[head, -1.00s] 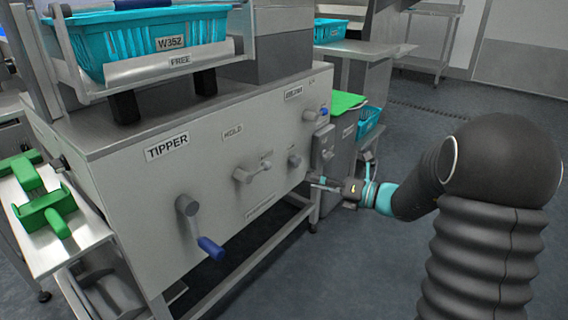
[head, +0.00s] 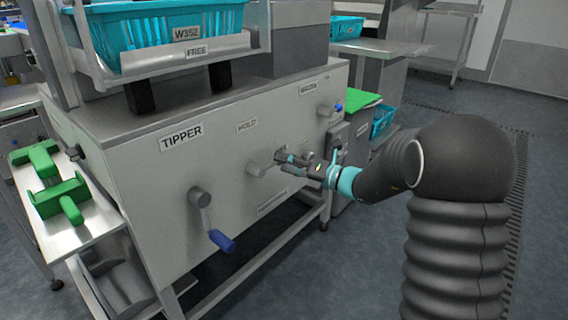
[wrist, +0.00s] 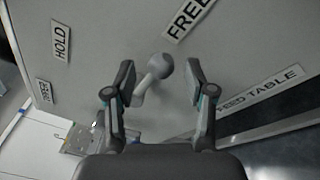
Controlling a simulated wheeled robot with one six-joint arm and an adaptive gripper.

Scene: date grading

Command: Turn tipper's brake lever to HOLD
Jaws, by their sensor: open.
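The tipper (head: 150,165) is a grey cabinet with a TIPPER label on its front. In the wrist view the lever (wrist: 158,68) shows a rounded knob on a short shaft, the knob toward the FREE label (wrist: 188,18); the HOLD label (wrist: 62,42) is at the left. My gripper (head: 281,161) is at the lever from the right. In the wrist view my gripper (wrist: 160,82) is open, with the lever between its fingers; no grip shows.
A crank with a blue handle (head: 221,240) juts from the panel left of the lever. A smaller blue-tipped crank (head: 337,107) is to the right. A teal crate (head: 165,25) sits on top. Green tools (head: 58,195) lie on a side shelf. Floor at right is clear.

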